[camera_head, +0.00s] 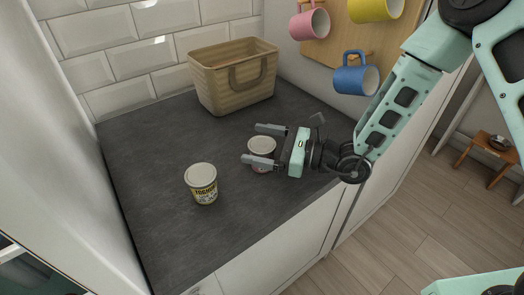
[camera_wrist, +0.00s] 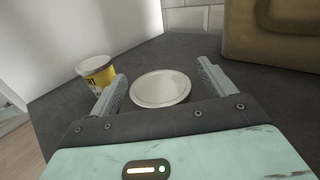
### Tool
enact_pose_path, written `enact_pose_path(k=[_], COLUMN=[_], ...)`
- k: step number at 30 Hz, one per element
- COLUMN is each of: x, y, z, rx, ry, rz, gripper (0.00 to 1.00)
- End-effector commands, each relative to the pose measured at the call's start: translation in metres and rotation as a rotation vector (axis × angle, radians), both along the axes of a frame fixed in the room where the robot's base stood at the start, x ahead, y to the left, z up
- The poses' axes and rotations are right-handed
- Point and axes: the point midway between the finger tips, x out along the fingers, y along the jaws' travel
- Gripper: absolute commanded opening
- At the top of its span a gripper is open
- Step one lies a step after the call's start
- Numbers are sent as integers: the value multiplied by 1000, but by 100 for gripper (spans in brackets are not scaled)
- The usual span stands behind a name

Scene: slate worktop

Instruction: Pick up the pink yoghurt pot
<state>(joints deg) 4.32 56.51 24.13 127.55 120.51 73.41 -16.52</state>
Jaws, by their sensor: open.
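The pink yoghurt pot (camera_head: 261,167) stands upright on the slate worktop, with a pale lid and a pinkish side. My gripper (camera_head: 260,145) is open and reaches in from the right, with one finger on each side of the pot in the picture. In the wrist view the pot's white lid (camera_wrist: 160,88) lies between the two open fingers (camera_wrist: 165,90), with gaps at both sides. Its lower side is hidden there by the gripper body. In the head view a finger covers part of its side.
A yellow-labelled yoghurt pot (camera_head: 202,186) stands to the left, nearer the front; it also shows in the wrist view (camera_wrist: 97,74). A woven basket (camera_head: 233,78) stands at the back by the tiled wall. Mugs, one blue (camera_head: 356,77), hang at the right.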

Motion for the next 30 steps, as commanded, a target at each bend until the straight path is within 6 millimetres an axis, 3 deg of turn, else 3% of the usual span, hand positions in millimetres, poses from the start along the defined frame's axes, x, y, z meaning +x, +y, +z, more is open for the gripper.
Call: enact_pose_path(k=[3, 4, 9, 22, 30], x=[0, 0, 0, 0, 1], y=[0, 0, -1, 0, -1], z=[0, 0, 0, 7, 47], rx=[0, 0, 0, 2, 1], ry=[0, 0, 0, -2, -7], rz=[0, 0, 0, 0, -2], gripper=[82, 76, 29, 29, 29])
